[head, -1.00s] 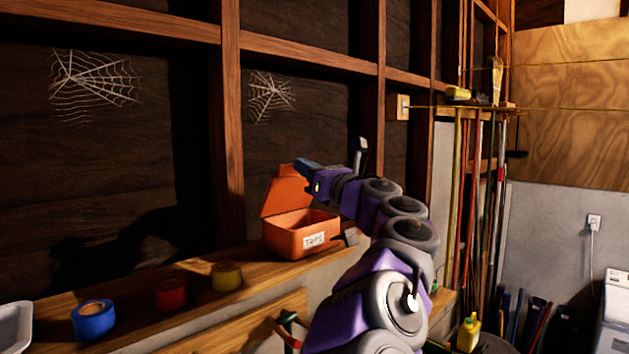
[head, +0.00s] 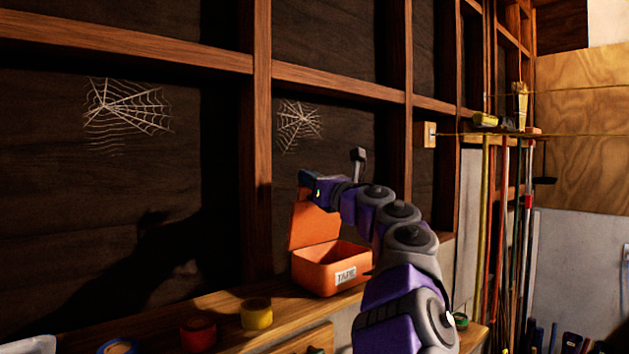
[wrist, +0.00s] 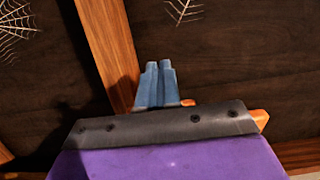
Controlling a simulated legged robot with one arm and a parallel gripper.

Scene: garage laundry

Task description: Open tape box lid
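The orange tape box (head: 325,276) stands on the wooden ledge against the wall, with a white "TAPE" label on its front. Its lid (head: 312,226) is raised and stands steeply up at the back left of the open box. My gripper (head: 306,180) is at the lid's upper edge; I cannot tell whether it touches. In the wrist view the blue fingers (wrist: 158,84) are close together with only a thin slit, and nothing shows between them. Small orange parts show beside and behind the wrist, but most of the box is hidden there.
A yellow tape roll (head: 257,314), a red roll (head: 197,333) and a blue roll (head: 118,346) sit left of the box on the ledge (head: 225,300). Wall studs (head: 262,150) stand close behind. Long-handled tools (head: 505,220) stand to the right.

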